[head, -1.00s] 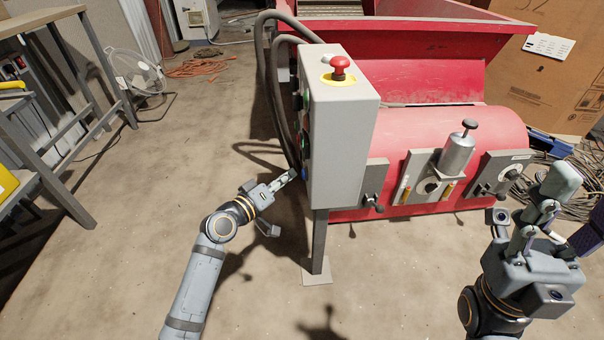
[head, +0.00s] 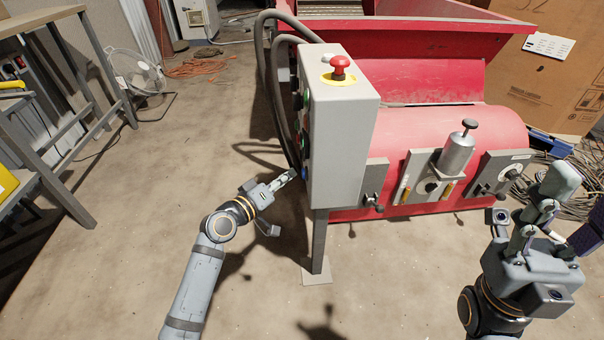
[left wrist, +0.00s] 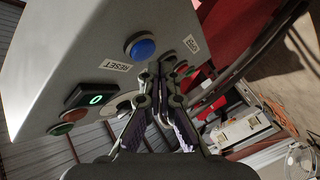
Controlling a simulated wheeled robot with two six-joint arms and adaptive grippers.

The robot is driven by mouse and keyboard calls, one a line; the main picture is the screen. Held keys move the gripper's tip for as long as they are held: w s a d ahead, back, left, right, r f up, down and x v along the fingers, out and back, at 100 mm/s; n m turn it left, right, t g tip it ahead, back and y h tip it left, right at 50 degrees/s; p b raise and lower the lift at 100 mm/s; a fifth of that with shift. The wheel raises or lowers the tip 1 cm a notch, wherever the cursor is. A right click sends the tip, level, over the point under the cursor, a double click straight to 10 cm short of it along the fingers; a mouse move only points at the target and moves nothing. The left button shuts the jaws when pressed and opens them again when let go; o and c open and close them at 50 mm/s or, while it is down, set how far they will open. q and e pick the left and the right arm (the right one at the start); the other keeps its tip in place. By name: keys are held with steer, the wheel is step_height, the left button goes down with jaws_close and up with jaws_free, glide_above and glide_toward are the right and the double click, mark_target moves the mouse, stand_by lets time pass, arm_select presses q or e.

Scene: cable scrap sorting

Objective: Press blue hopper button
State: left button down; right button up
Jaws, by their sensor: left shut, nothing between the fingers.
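The blue button (left wrist: 140,47) is a round domed button in a dark ring on the grey control box (left wrist: 75,50), beside a RESET label, in the left wrist view. In the head view the box (head: 345,140) shows its buttoned side only edge-on. My left gripper (head: 291,174) is shut and empty, with its tips close to the lower part of that side. In the left wrist view its fingertips (left wrist: 167,65) lie just below and right of the blue button; I cannot tell whether they touch the box. My right gripper (head: 574,200) is open at the lower right, away from the box.
A red emergency stop (head: 340,66) sits on top of the box.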

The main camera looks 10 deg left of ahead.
arm_select(q)
steer(key=shift+w+d, duration=0.15)
steer(key=shift+d, duration=0.25)
steer(key=shift+w+d, duration=0.1)
steer(key=shift+d, duration=0.35)
stand_by(0.8)
steer(key=shift+a, duration=0.15)
steer(key=shift+s+a, duration=0.25)
steer(key=shift+a, duration=0.45)
steer(key=a, duration=0.2)
steer(key=s+a, duration=0.1)
steer(key=a, duration=0.1)
steer(key=shift+s+a+b, duration=0.15)
steer(key=shift+a+b, duration=0.2)
steer(key=shift+a, duration=0.05)
stand_by(0.6)
